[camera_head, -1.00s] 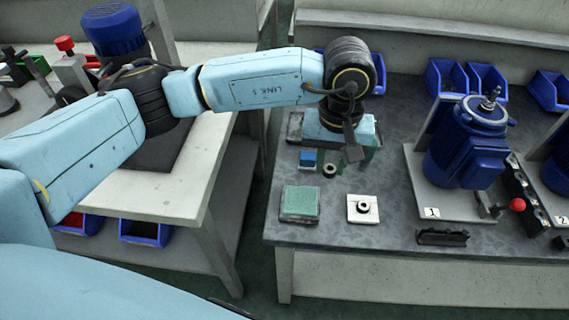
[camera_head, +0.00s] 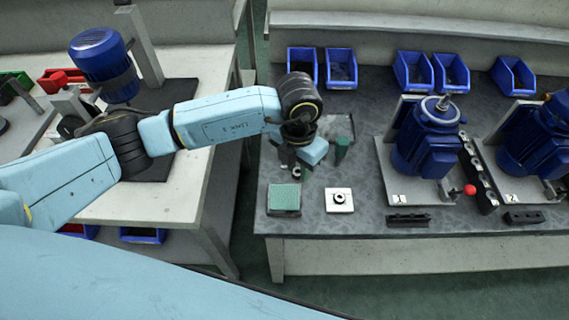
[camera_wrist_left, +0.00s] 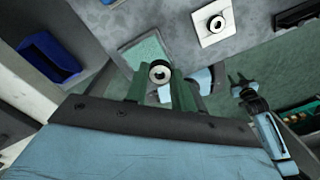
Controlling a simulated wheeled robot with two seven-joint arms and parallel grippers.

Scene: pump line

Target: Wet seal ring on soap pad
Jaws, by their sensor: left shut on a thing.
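My left gripper (camera_head: 295,168) is shut on a small black seal ring with a pale centre (camera_head: 296,173). In the left wrist view, the ring (camera_wrist_left: 160,72) sits between the tips of the two green fingers (camera_wrist_left: 160,86). The soap pad (camera_head: 285,198), a green square in a shallow tray, lies near the table's front left corner. The gripper and ring are just behind the pad in the head view and look apart from it. In the wrist view the pad (camera_wrist_left: 146,52) lies beyond the fingertips. My right gripper (camera_wrist_left: 241,84) shows small in the wrist view; its jaws are unclear.
A white plate with a dark ring-shaped part (camera_head: 339,201) lies right of the pad. A blue motor (camera_head: 427,140) stands on a pale base farther right, with a black block (camera_head: 408,219) in front. Blue bins (camera_head: 340,68) line the back. Bare table lies around the plate.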

